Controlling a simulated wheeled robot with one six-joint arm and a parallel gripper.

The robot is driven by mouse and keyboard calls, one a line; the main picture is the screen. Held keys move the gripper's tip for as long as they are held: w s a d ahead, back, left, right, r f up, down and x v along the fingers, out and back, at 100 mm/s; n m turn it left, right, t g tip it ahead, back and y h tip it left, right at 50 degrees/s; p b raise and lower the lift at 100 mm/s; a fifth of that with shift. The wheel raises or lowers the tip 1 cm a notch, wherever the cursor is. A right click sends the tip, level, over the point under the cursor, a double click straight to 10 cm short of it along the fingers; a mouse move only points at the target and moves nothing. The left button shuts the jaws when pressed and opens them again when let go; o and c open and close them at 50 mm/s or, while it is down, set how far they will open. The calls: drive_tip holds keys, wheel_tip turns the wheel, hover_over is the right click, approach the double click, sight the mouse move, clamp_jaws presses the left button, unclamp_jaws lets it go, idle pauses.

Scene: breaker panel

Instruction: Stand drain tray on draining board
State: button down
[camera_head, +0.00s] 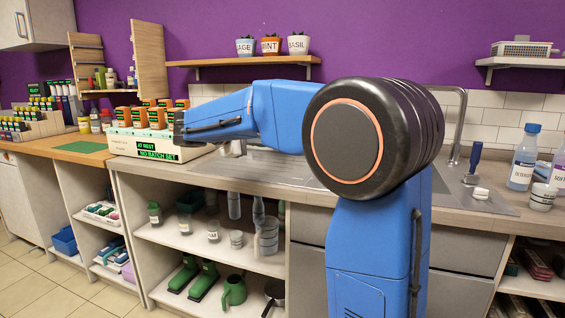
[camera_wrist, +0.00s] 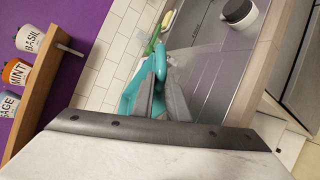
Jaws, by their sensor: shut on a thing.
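In the wrist view a teal piece, which looks like the drain tray (camera_wrist: 129,100), is between the grey fingers of my gripper (camera_wrist: 160,92). My gripper is shut on it, and the fingers and the wrist housing hide part of it. A grey steel surface, apparently the draining board (camera_wrist: 212,65), lies beyond the fingers; I cannot tell whether the tray touches it. In the head view the steel sink and board area (camera_head: 505,204) runs along the counter behind my arm. My arm hides its middle, and neither my gripper nor the tray can be made out there.
A white machine with a green display (camera_head: 155,149) stands at the left. A shelf with labelled pots (camera_head: 270,45) hangs above.

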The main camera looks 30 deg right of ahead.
hover_over(268, 178)
wheel_tip(268, 178, down, 6)
drive_tip(key=shift+s+r, duration=0.1)
drive_tip(key=shift+s, duration=0.05)
drive_tip(key=shift+a+f, duration=0.1)
drive_tip(key=shift+f, duration=2.05)
drive_tip(key=c, duration=1.7)
unclamp_jaws()
drive_tip(key=shift+c, duration=0.2)
